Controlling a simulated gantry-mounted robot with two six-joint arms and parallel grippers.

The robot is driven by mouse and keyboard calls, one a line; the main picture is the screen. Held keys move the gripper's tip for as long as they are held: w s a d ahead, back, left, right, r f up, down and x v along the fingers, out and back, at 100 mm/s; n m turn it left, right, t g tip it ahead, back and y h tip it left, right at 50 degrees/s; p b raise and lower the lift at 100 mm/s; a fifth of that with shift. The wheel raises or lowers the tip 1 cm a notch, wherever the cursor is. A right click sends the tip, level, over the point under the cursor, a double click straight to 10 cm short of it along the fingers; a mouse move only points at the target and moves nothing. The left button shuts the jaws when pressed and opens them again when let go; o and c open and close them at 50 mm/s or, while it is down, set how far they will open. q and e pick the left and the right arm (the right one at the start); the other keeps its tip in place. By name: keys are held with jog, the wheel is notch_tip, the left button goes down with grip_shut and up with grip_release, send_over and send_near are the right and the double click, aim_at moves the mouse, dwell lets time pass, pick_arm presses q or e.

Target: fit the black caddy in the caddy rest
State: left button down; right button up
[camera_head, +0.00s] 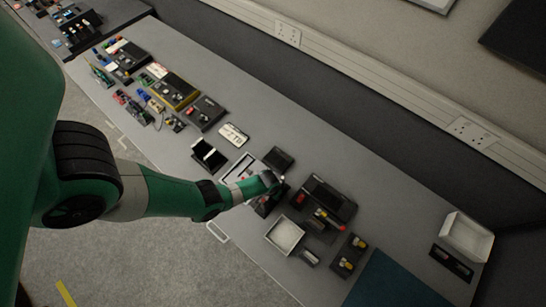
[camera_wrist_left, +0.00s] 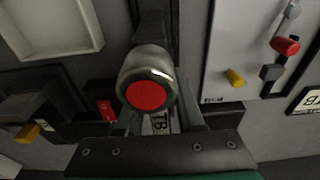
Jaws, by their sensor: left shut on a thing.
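My left gripper (camera_head: 272,184) reaches in from the left over the middle of the table in the head view. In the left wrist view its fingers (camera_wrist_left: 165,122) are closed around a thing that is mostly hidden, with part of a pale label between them. A metal cylinder with a red end (camera_wrist_left: 147,95) stands right in front of the fingers. A dark block (camera_head: 264,207) shows under the gripper in the head view; I cannot tell whether it is the black caddy. A black holder with white strips (camera_head: 208,156) may be the caddy rest, but this is unclear.
A pale tray (camera_head: 285,235) and a large black box (camera_head: 325,197) lie to the right of the gripper. A white-framed panel (camera_head: 238,168) lies to its left. A flat black plate (camera_head: 278,159) lies behind it. Clear table lies towards the wall.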

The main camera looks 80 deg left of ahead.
pick_arm(q)
jog(key=shift+f, duration=0.15)
jog(key=shift+f+b, duration=0.25)
jog(key=shift+b, duration=0.15)
jog(key=shift+c, duration=0.6)
grip_release()
jog(key=shift+r, duration=0.15)
notch_tip(320, 180, up, 8)
jog(key=p, duration=0.7)
jog(key=shift+f, duration=0.35)
